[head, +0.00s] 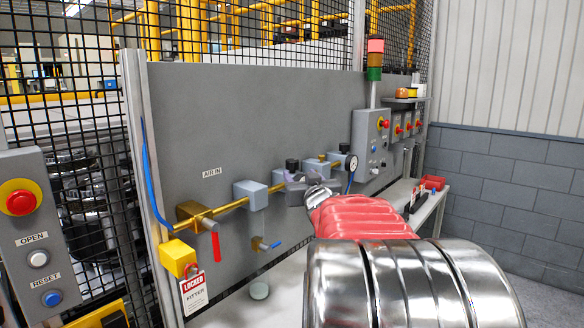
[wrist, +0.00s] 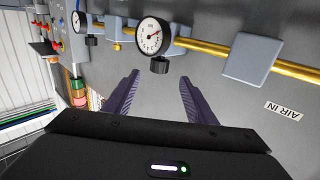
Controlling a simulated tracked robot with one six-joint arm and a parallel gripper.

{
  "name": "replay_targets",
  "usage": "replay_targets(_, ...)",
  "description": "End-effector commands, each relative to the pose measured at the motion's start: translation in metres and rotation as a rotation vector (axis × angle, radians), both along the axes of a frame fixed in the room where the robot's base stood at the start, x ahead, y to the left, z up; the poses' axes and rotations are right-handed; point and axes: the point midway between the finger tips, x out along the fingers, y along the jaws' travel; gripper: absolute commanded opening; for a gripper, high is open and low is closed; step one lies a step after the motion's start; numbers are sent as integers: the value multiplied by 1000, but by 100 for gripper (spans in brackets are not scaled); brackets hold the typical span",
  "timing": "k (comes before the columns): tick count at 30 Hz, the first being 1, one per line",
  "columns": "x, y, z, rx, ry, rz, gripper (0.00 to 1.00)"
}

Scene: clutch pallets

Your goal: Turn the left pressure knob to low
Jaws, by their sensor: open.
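The left pressure knob (head: 292,164) is black and sits on top of the left regulator on the brass air pipe. In the upside-down wrist view the same knob (wrist: 159,66) hangs below a round white gauge (wrist: 151,36). My gripper (wrist: 159,77) is open, with its two dark purple fingers spread to either side of the knob's line. The knob lies just past the fingertips, apparently untouched. In the head view my gripper (head: 296,182) is in front of the left regulator and hides its gauge. The right knob (head: 344,147) stands farther along the pipe, above its gauge (head: 351,164).
A grey filter block (head: 250,195) and a red-handled valve (head: 215,244) sit left on the pipe. A yellow lockout (head: 178,258) with a tag (head: 195,292) hangs below. A blue-handled valve (head: 270,245) is lower on the panel. A control box (head: 370,140) stands right.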

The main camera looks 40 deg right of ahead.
Motion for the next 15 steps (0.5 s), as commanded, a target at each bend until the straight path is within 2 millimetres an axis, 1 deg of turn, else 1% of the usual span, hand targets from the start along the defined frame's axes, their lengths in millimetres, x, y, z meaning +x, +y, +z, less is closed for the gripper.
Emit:
replay_targets(1,6,-3,-2,2,1,1,51)
replay_targets(15,52,-34,-2,1,2,0,51)
